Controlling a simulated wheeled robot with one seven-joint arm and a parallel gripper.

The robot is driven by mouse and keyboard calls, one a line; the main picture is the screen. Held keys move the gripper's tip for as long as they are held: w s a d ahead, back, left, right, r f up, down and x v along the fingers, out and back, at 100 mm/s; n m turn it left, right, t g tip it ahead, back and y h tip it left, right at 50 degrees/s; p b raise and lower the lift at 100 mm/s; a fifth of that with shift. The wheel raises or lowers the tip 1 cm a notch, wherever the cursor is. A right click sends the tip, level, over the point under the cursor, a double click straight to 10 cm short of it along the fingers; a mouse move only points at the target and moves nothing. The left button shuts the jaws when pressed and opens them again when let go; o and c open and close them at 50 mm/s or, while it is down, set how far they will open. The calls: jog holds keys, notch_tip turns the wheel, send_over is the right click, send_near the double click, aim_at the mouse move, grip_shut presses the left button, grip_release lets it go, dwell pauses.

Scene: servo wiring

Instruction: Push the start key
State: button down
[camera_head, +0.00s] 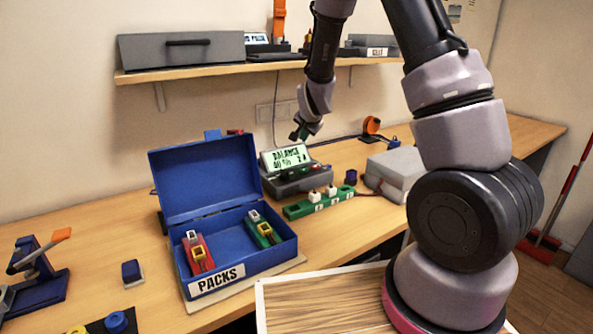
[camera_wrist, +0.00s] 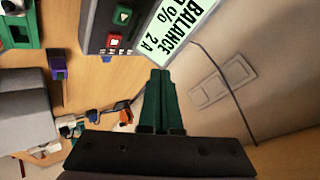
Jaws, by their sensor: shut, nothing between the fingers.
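The charger (camera_head: 290,183) stands on the bench behind the blue box, its lit display (camera_head: 286,158) reading BALANCE. In the wrist view the display (camera_wrist: 181,30) is at the top, tilted. Beside it, on the charger's dark face, are a green key with a triangle mark (camera_wrist: 124,14) and a red key (camera_wrist: 113,41). My gripper (camera_head: 297,134) is above the charger, near the display's upper right. In the wrist view its green fingertips (camera_wrist: 160,74) are together and empty, pointing toward the display's lower edge, apart from both keys.
A blue open box marked PACKS (camera_head: 244,264) holds a red and a green pack, left of the charger. A green strip with white plugs (camera_head: 319,203) lies in front of it. A grey case (camera_head: 396,172) stands right. A shelf (camera_head: 215,70) runs above.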

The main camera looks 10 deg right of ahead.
aim_at(304, 171)
jog(key=shift+f, duration=0.1)
jog(key=shift+f, duration=4.3)
jog(key=shift+f, duration=0.1)
jog(key=shift+f, duration=0.3)
jog(key=shift+f, duration=0.5)
jog(key=shift+r, duration=0.9)
jog(key=shift+r, duration=0.1)
jog(key=shift+r, duration=2.45)
